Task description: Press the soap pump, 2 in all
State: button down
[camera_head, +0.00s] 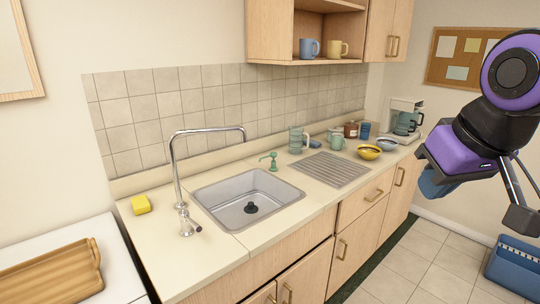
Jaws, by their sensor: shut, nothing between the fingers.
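The soap pump (272,160) is a small green dispenser with a side spout. It stands upright on the counter behind the sink's (215,198) right back corner, with its spout turned to the left. My arm comes in at the right edge. My gripper (520,218) hangs at its lower end, dark and partly cut by the picture edge. It is shut and empty, well to the right of the pump and not touching it.
A tall chrome faucet (177,165) stands left of the sink. A yellow sponge (141,204) lies further left. A glass jar (296,140), cups, bowls and a coffee maker (404,117) stand to the pump's right. A ribbed drainboard (330,169) lies clear. An open shelf hangs above.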

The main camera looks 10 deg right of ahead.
aim_at(273, 154)
jog(key=i+l+u, duration=0.35)
jog(key=i+l, duration=0.2)
jog(key=i+l+u, duration=0.15)
jog(key=l, duration=0.2)
jog(key=i+l+u, duration=0.15)
jog(key=i+l, duration=0.15)
jog(key=i+l+u, duration=0.2)
jog(key=l, duration=0.25)
jog(key=i+l+u, duration=0.15)
jog(key=l, duration=0.25)
